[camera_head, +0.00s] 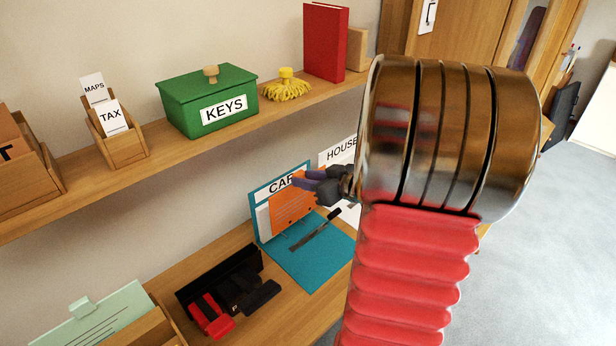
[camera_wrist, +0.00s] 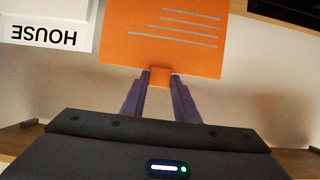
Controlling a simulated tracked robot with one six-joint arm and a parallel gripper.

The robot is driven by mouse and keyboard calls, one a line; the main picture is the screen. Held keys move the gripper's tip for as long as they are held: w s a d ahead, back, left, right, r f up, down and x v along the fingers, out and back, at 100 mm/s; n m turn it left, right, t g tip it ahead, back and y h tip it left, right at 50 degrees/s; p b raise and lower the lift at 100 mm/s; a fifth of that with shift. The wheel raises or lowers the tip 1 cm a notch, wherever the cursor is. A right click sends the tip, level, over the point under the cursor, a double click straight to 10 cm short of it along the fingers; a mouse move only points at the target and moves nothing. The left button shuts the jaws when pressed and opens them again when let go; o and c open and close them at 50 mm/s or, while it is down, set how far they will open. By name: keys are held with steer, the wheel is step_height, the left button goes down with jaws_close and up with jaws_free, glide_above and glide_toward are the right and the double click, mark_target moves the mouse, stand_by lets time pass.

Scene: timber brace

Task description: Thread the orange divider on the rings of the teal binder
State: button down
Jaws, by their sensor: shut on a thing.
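The teal binder (camera_head: 322,262) lies open on the lower shelf, with one cover flat and the other standing behind with a "CAR" label, partly hidden. A dark strip (camera_head: 308,236) runs across the flat cover; I cannot make out separate rings. The orange divider (camera_head: 291,212) stands upright in front of the raised cover and white sheet. In the wrist view, my gripper (camera_wrist: 159,74) pinches the small tab of the orange divider (camera_wrist: 165,30). Whether the divider touches the rings is hidden.
A white "HOUSE" binder (camera_head: 340,150) stands right behind my gripper. A black tray (camera_head: 220,280) with dark and red items lies left of the teal binder. A green "KEYS" box (camera_head: 190,103) and a red book (camera_head: 325,42) stand on the upper shelf above.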

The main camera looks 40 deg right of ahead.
mark_target(300, 196)
steer(key=shift+f, duration=4.4)
steer(key=shift+s+f, duration=0.1)
steer(key=shift+f, duration=0.05)
steer(key=shift+w, duration=2.55)
stand_by(0.9)
